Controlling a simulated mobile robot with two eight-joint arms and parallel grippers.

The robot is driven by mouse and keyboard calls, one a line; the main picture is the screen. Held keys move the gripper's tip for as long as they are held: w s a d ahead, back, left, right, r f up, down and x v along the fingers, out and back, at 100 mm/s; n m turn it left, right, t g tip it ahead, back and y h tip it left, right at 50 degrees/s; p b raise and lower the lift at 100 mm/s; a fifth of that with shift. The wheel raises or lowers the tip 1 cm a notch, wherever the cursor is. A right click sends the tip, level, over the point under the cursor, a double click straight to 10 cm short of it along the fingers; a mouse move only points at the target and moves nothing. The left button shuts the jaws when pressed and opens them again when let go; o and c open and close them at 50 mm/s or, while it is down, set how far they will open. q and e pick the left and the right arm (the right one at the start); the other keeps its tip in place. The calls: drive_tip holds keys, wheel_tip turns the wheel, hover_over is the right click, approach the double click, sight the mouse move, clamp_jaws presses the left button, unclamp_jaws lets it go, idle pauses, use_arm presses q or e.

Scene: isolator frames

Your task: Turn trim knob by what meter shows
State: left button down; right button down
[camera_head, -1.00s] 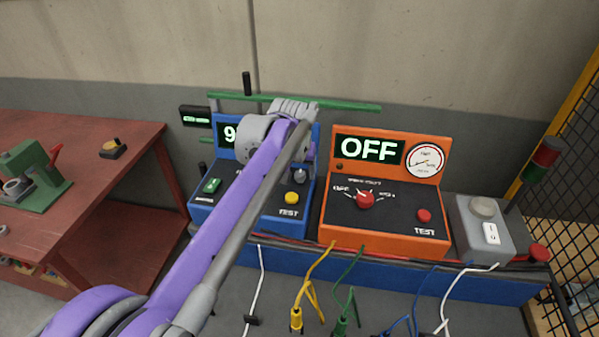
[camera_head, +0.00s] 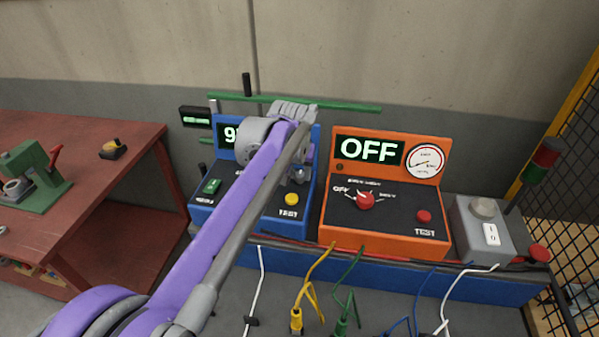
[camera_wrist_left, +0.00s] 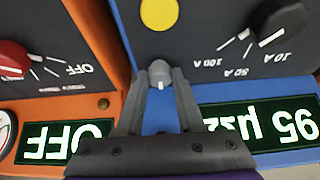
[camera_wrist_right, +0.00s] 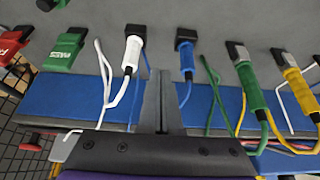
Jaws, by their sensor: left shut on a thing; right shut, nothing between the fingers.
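The blue meter box (camera_head: 249,217) stands on the bench, its green-lit display (camera_wrist_left: 262,124) upside down in the left wrist view. The reading starts with 9, the second digit looks like 5, and a unit follows. My left gripper (camera_wrist_left: 160,84) is shut on a small grey trim knob (camera_wrist_left: 161,68) with a white pointer mark, below the display. In the head view my left arm hides part of the blue box and most of its display. My right gripper (camera_wrist_right: 161,75) is shut and empty above the bench front, among hanging cables.
An orange box (camera_head: 385,240) to the right reads OFF, with a red selector (camera_head: 366,200) and a round dial (camera_head: 425,160). A yellow TEST button (camera_wrist_left: 159,14) and black range knob (camera_wrist_left: 279,22) are near the left gripper. A grey switch box (camera_head: 482,235) stands at far right.

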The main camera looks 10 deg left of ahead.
drive_tip(key=shift+r, duration=0.1)
use_arm(q)
drive_tip(key=shift+a+m+g+h+p, duration=0.15)
drive_tip(key=shift+m+h+p, duration=0.3)
drive_tip(key=shift+m, duration=0.9)
drive_tip(key=shift+m+g+h+p, duration=0.25)
drive_tip(key=shift+m+h, duration=0.3)
drive_tip(key=shift+m, duration=0.8)
use_arm(e)
drive_tip(key=shift+w+r, duration=0.35)
drive_tip(key=shift+r, duration=0.5)
use_arm(q)
drive_tip(key=c, duration=0.5)
unclamp_jaws()
drive_tip(key=v, duration=1)
drive_tip(key=shift+s+a+r+p, duration=0.2)
drive_tip(key=shift+r+p, duration=0.1)
drive_tip(key=shift+r, duration=0.05)
use_arm(e)
drive_tip(key=shift+w+r, duration=0.15)
drive_tip(key=shift+r, duration=0.3)
